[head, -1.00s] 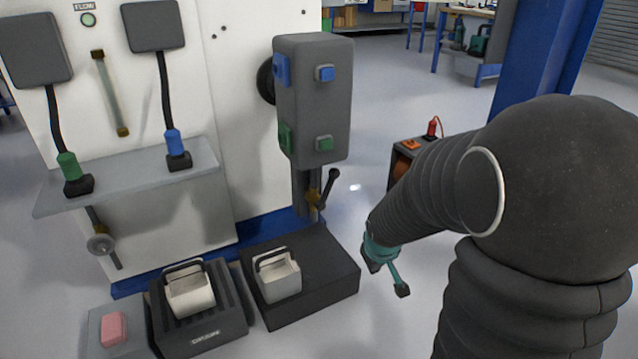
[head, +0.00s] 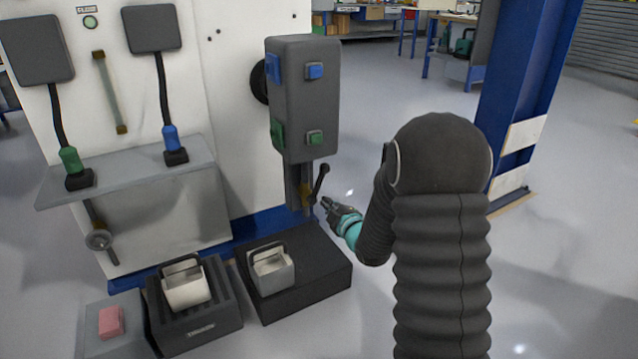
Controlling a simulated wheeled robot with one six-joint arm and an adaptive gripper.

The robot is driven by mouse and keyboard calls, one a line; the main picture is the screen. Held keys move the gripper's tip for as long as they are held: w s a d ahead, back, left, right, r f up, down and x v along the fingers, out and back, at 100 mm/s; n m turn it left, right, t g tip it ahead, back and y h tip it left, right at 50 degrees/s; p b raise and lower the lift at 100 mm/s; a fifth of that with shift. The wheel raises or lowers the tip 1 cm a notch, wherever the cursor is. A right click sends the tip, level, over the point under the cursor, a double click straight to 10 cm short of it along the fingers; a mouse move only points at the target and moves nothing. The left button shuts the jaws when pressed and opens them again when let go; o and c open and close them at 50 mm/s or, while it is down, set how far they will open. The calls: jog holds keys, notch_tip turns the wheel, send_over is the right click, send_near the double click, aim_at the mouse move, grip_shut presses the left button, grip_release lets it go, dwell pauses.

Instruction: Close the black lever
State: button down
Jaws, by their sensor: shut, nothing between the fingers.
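The lever stands up, tilted to the right. My gripper (head: 327,205) is shut and empty, just right of the valve and below the lever's knob. It looks close to the lever, but I cannot tell whether it touches. My arm comes in from the right, and its links hide the floor behind.
A black platform (head: 325,278) with a white bin (head: 272,272) lies below my gripper. Another white bin (head: 187,288) stands in a dark crate to the left. A grey shelf (head: 120,172) bears green and blue handles. A blue pillar (head: 525,85) stands behind right.

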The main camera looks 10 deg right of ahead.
aim_at(318, 184)
jog(key=shift+a+r+n+t+y, duration=0.3)
jog(key=shift+r+n, duration=0.15)
jog(key=shift+r, duration=0.15)
jog(key=shift+a+r+n+t+y, duration=0.25)
jog(key=shift+r+n, duration=0.2)
jog(key=shift+r, duration=0.15)
jog(key=shift+w, duration=0.15)
jog(key=w+f+p, duration=0.1)
jog(key=w, duration=1)
jog(key=shift+d+f, duration=0.35)
jog(key=shift+f, duration=0.05)
jog(key=shift+w+a, duration=0.1)
jog(key=shift+w, duration=0.05)
